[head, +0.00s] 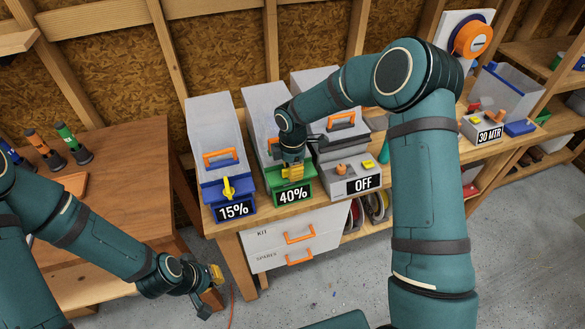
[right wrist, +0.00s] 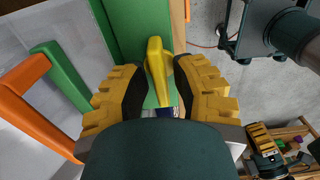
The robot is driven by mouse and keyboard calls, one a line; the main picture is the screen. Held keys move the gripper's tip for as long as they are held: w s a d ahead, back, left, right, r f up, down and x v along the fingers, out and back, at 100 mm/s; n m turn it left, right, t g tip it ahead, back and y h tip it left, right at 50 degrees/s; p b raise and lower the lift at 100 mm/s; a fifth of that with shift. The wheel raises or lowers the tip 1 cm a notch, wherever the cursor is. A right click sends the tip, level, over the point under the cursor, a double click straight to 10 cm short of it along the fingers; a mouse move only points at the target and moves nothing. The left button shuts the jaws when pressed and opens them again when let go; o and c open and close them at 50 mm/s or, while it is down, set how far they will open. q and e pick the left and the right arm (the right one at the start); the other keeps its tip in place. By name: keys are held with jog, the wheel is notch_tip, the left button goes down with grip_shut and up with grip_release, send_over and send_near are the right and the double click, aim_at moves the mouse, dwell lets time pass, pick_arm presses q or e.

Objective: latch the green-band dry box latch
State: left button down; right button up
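The green-band dry box (head: 270,120) stands on the bench between the blue-band box and a grey unit, with a "40%" display (head: 293,194) on its front. My right gripper (head: 293,173) is at its front, hiding most of the latch in the head view. In the right wrist view the yellow latch (right wrist: 157,68) lies between the two fingers of my right gripper (right wrist: 160,88). The fingers are parted, with a narrow gap seeming to show on each side; contact is unclear. My left gripper (head: 212,283) hangs low, away from the boxes; its opening is unclear.
The blue-band box (head: 213,130) with a "15%" display and raised yellow latch (head: 229,188) stands to the left. The grey unit (head: 349,160) reading "OFF" stands close on the right. Drawers (head: 297,238) are below. An orange handle (right wrist: 40,103) is beside my right gripper.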

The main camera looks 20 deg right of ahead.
jog(key=shift+o, duration=0.3)
grip_shut()
jog(key=shift+m, duration=0.3)
jog(key=m+b, duration=0.2)
jog(key=shift+f+m, duration=0.1)
jog(key=shift+m, duration=0.3)
jog(key=m+b, duration=0.2)
jog(key=m, duration=0.2)
jog(key=shift+m, duration=0.3)
jog(key=m+b, duration=0.1)
jog(key=m, duration=0.4)
jog(key=shift+b, duration=0.3)
jog(key=shift+m+b, duration=0.3)
jog(key=shift+m, duration=2.1)
